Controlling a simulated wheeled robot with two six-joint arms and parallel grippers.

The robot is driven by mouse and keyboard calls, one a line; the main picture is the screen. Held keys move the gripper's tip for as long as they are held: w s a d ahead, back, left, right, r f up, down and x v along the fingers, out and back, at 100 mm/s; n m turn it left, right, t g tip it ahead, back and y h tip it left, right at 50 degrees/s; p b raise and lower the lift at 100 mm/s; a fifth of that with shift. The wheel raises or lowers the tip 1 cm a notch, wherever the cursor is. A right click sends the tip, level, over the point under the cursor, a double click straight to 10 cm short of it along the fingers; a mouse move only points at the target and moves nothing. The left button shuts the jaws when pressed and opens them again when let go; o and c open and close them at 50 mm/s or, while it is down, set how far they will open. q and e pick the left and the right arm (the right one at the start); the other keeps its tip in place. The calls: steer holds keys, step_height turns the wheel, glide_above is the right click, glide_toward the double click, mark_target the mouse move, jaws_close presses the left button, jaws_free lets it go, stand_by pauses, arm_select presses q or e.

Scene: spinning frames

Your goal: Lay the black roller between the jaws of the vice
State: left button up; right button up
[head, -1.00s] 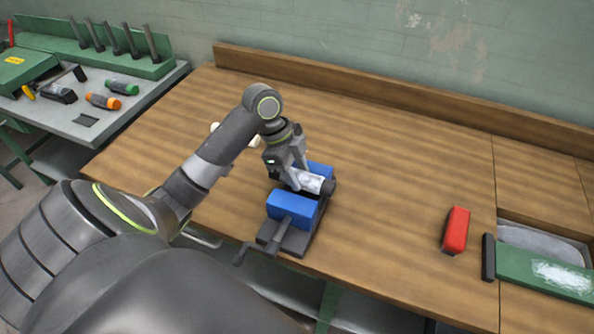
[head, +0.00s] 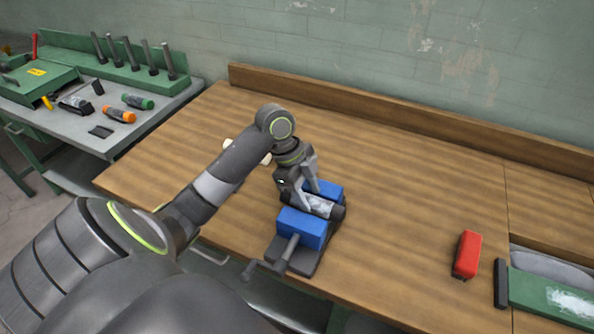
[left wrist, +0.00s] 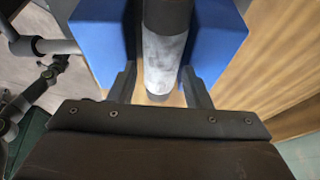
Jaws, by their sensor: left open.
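The black roller (head: 322,207) has a worn whitish middle band and dark ends. It lies between the two blue jaws of the vice (head: 301,228) on the wooden bench. In the left wrist view the roller (left wrist: 165,58) runs between the left blue jaw (left wrist: 98,40) and the right one (left wrist: 216,42), with a gap on each side. My left gripper (head: 308,197) is down at the vice. Its fingers are open, one on each side of the roller, apart from it in the left wrist view (left wrist: 160,86). The roller's underside is hidden. My right gripper is not in view.
A red block (head: 467,254) stands on the bench to the right, near a green-lidded recess (head: 550,297). A wooden ledge (head: 400,118) runs along the back. A side table (head: 62,130) at left holds several tools. The bench between vice and red block is clear.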

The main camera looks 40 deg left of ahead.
arm_select(q)
steer(key=shift+s+a+f, duration=0.2)
steer(key=shift+s+f, duration=0.05)
steer(key=shift+o, duration=0.4)
steer(key=r, duration=0.1)
steer(key=a+r, duration=0.1)
steer(key=shift+w+r, duration=0.3)
steer(key=shift+w, duration=0.05)
steer(key=b+v, duration=0.1)
steer(key=v, duration=1.4)
steer(key=shift+s+d, duration=0.2)
steer(key=shift+d, duration=0.05)
steer(key=shift+r, duration=0.1)
